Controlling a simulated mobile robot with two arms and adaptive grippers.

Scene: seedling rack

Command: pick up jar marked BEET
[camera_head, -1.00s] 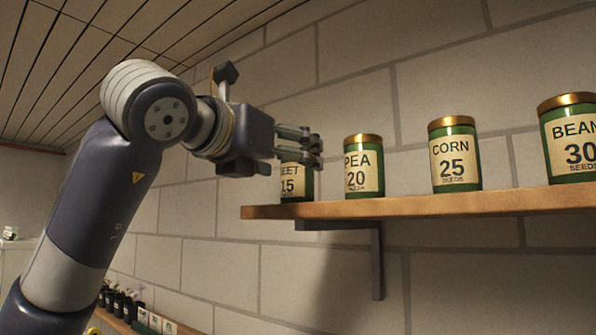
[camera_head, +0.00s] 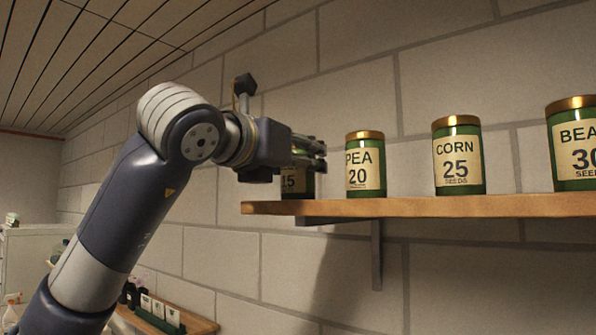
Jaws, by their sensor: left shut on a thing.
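The BEET jar (camera_head: 297,184) is a green jar with a cream label at the left end of the wooden wall shelf (camera_head: 420,206). Only its lower part shows, with the "15" readable; my gripper hides its lid and most of its name. My left gripper (camera_head: 310,155) comes in from the left and is shut on the upper part of the jar. The jar looks upright and at shelf level; I cannot tell whether its base touches the board. My right gripper is not in view.
The PEA jar (camera_head: 365,164) stands just right of the BEET jar, close to my fingertips. The CORN jar (camera_head: 458,157) and BEAN jar (camera_head: 577,145) stand farther right. A lower bench (camera_head: 190,318) with dark bottles and small cartons is at lower left. A brick wall is behind.

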